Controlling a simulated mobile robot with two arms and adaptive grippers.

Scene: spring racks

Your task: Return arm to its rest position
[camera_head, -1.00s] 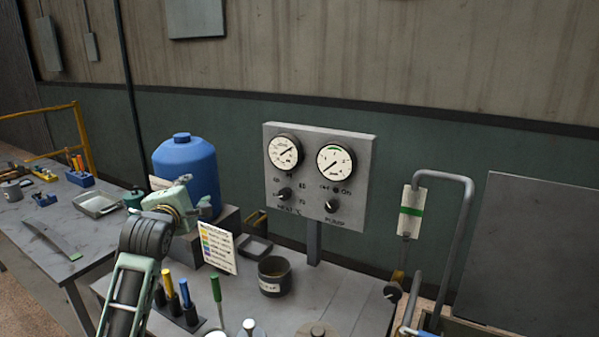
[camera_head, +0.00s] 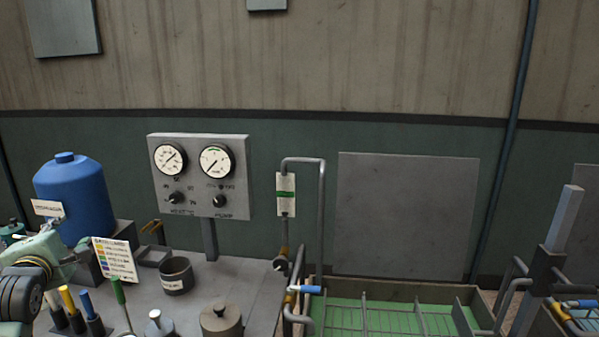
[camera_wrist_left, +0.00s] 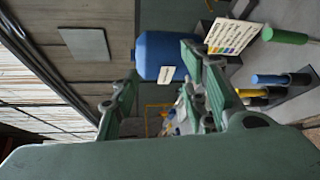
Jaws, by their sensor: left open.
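My left gripper (camera_wrist_left: 160,100) shows in the left wrist view with its two green-and-grey fingers apart and nothing between them. In the head view my left arm comes in at the lower left edge, with the gripper (camera_head: 70,245) in front of the blue tank (camera_head: 75,200). The blue tank (camera_wrist_left: 160,54) also shows beyond the fingers in the left wrist view. My right gripper is not in view.
A colour label card (camera_head: 115,260), coloured-handled tools (camera_head: 86,303), a dark cup (camera_head: 176,276) and a lidded pot (camera_head: 221,320) stand near the arm. A green-bottomed tank (camera_head: 385,319) with pipes lies right.

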